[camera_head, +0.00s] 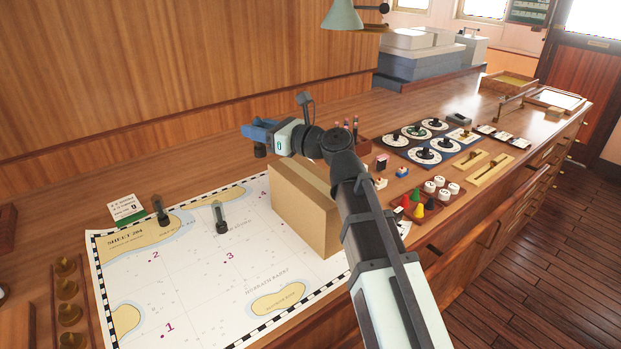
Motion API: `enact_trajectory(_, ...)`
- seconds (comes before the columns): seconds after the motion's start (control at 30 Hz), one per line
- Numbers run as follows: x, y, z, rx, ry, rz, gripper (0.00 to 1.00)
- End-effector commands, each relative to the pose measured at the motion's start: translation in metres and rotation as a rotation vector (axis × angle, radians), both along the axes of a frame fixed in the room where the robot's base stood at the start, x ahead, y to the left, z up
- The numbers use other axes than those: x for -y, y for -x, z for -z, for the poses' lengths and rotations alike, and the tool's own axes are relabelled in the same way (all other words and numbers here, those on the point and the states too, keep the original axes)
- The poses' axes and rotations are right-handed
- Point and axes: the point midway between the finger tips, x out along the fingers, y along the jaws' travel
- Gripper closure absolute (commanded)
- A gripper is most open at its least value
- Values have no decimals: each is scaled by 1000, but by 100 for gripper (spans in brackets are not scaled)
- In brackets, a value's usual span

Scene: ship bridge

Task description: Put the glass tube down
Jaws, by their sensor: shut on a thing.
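My gripper (258,133) is level, pointing left, behind and above a cardboard box. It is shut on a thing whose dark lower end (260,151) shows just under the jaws. This end looks like the dark bases of the standing tubes, so it seems to be a glass tube. The jaws hide the rest of it. Two other glass tubes with dark bases stand upright on the chart: one at the left (160,211) and one nearer the middle (220,217). I cannot tell how high the held tube is above the surface.
The cardboard box (305,212) stands on the chart (190,275), close to my arm. A green-and-white card (126,209) lies at the chart's far left. Brass pieces (68,289) line the left edge. Dials (425,152) and game pieces (418,208) fill the right. The chart's middle is clear.

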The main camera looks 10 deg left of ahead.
Motion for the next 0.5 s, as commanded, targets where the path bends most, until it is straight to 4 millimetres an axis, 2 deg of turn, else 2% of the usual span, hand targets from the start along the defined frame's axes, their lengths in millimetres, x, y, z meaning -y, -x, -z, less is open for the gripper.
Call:
enact_trajectory(0.03, 16, -11, -8, 2, 0, 21, 95)
enact_trajectory(0.2, 61, -34, -30, 2, 0, 61, 95)
enact_trajectory(0.5, 112, -50, -62, 1, -1, 43, 95)
